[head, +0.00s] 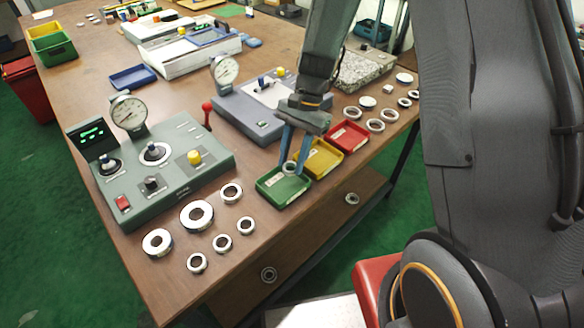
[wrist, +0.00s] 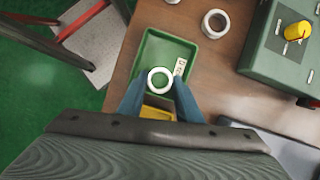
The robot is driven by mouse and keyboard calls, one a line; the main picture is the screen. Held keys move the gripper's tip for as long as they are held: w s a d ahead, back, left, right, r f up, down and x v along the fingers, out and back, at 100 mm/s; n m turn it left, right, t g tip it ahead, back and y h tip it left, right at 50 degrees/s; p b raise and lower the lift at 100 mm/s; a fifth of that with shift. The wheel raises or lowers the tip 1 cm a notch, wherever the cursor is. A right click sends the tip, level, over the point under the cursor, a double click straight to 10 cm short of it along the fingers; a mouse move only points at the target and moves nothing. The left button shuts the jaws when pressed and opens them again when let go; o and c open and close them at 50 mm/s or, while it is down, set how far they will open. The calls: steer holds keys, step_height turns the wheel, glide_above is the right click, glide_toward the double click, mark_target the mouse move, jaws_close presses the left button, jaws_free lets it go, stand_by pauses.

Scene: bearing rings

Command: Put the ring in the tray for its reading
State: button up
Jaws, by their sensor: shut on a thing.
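I cannot tell whether the ring touches the tray floor. The tray carries a white label and shows no other ring in it. The yellow tray (head: 322,160) and the red tray (head: 348,136) stand beside it in a row. A green-grey gauge station (head: 190,140) has a dial and a small display lit with green digits, too small to read.
Several loose rings (head: 197,216) lie on the table in front of the gauge station, and more rings (head: 376,125) lie right of the red tray. A second gauge unit (head: 250,115) stands behind the trays. The table's front edge is close to the trays.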

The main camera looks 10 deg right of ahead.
mark_target(294, 163)
steer(key=shift+f+p, duration=0.4)
steer(key=shift+f, duration=1.6)
steer(key=shift+f, duration=0.15)
steer(key=o, duration=1.2)
steer(key=shift+c, duration=0.2)
steer(key=b+v, duration=0.3)
steer(key=v, duration=0.9)
steer(key=s+d+r+n+t+h, duration=0.1)
steer(key=s+d+n+t, duration=0.1)
steer(key=s, duration=0.4)
steer(key=s+d+r+n+t+h, duration=0.1)
steer(key=s+d+n+t+h, duration=0.1)
steer(key=s+d+n, duration=0.2)
steer(key=s+n, duration=0.3)
steer(key=shift+d, duration=0.4)
